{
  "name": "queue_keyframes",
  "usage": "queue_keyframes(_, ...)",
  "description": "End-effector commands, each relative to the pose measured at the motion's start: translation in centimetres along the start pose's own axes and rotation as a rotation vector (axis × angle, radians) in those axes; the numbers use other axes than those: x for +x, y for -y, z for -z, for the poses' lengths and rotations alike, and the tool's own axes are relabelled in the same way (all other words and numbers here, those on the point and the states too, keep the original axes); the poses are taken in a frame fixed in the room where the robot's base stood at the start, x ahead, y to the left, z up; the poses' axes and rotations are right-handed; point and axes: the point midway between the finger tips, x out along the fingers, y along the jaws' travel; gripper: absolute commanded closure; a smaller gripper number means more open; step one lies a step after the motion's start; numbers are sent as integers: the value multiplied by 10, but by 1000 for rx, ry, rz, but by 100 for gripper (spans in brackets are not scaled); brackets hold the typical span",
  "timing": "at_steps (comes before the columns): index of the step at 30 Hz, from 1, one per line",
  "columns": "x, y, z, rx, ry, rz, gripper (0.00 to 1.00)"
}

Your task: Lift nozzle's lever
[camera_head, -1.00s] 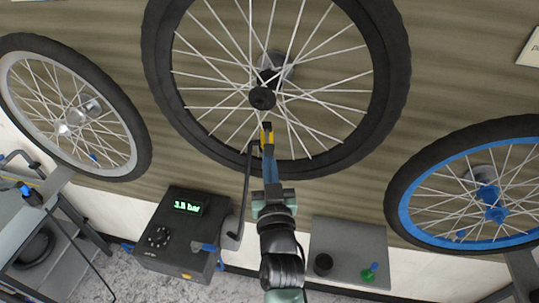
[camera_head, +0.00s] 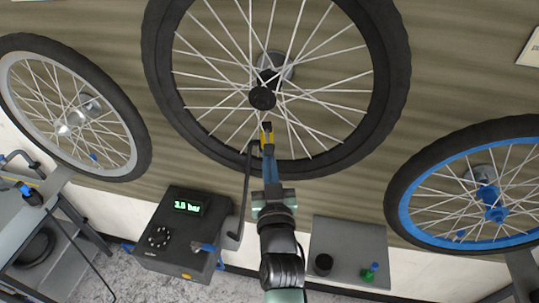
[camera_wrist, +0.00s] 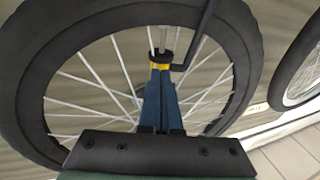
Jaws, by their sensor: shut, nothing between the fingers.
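The pump nozzle (camera_head: 267,128), black with a yellow part that looks like its lever, sits at the lower inner rim of the middle wheel (camera_head: 375,120). A black hose (camera_head: 245,190) runs from it down toward the pump box. In the wrist view the nozzle (camera_wrist: 162,58) is straight ahead of my blue fingers, with a yellow band at their tips. My gripper (camera_head: 268,152) is shut with nothing between its fingers. Its tips are right at the yellow part from below; I cannot tell whether they touch. The fingers partly hide the nozzle's lower side.
A grey shelf (camera_head: 345,240) with small caps is below right. A grey-rimmed wheel (camera_head: 135,120) hangs left and a blue-rimmed wheel (camera_head: 402,205) right. Spokes surround the nozzle area.

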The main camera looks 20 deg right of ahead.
Motion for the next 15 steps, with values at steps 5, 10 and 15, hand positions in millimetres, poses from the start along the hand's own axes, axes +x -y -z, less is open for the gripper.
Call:
queue_keyframes(5,1,0,6,0,0,0,100)
queue_keyframes(10,1,0,13,0,0,1,100)
queue_keyframes(15,2,0,21,0,-2,1,100)
